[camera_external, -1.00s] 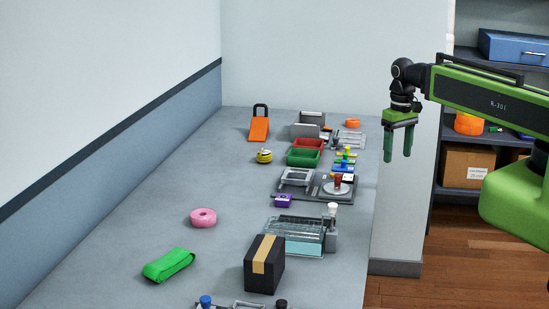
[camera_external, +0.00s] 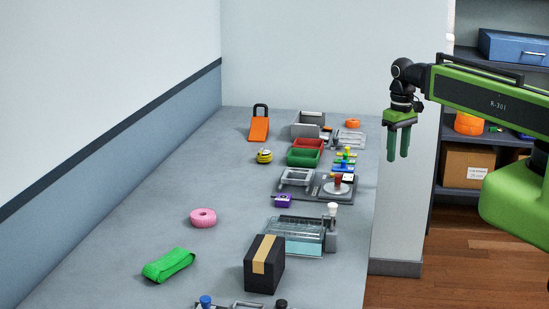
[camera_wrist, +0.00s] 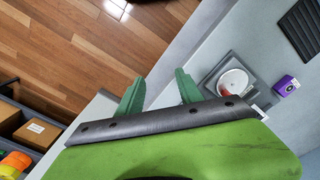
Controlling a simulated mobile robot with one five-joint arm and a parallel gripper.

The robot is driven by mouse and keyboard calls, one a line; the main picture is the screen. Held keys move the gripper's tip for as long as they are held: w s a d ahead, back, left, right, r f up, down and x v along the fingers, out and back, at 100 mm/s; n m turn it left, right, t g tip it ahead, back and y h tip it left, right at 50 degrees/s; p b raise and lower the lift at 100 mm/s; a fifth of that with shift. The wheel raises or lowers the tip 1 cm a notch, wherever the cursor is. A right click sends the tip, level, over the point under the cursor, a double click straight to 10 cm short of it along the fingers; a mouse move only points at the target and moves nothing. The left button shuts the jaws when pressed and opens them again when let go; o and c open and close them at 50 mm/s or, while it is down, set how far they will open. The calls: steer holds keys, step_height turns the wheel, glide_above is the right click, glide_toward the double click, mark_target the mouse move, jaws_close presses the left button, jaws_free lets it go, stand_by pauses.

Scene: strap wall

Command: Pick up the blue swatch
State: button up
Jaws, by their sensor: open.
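My gripper (camera_external: 398,158) hangs fingers down in the air, to the right of the grey table in the external view. It is open and empty. In the wrist view its two green fingers (camera_wrist: 160,78) stand apart, with floor and the table's edge beyond them. I cannot pick out a blue swatch for sure. A small blue piece (camera_external: 343,168) lies on the table's right side, below and left of my gripper, but is too small to identify. A pale blue surface (camera_external: 303,246) shows in a clear-topped box nearer the camera.
The table (camera_external: 220,180) has free room along its middle and left. Red (camera_external: 309,143) and green bins stand near its far right. A black box (camera_external: 264,264), green strap roll (camera_external: 168,264) and pink ring (camera_external: 203,217) lie nearer. A shelf (camera_external: 470,205) stands at the right.

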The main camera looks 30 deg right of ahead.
steer(key=n, duration=0.2)
step_height(320, 180, up, 8)
steer(key=n+p, duration=0.8)
steer(key=n, duration=0.7)
glide_above(344, 161)
steer(key=f+b, duration=1.2)
steer(key=shift+w+d+f, duration=0.1)
steer(key=shift+w+d, duration=0.1)
steer(key=shift+d, duration=0.2)
steer(key=f+b, duration=0.1)
steer(key=b, duration=0.1)
steer(key=f+b, duration=0.1)
steer(key=f, duration=0.1)
steer(key=f+b, duration=0.2)
steer(key=shift+a+f+b, duration=0.25)
steer(key=shift+a+b, duration=0.05)
steer(key=shift+b, duration=0.05)
steer(key=shift+r, duration=0.15)
jaws_close()
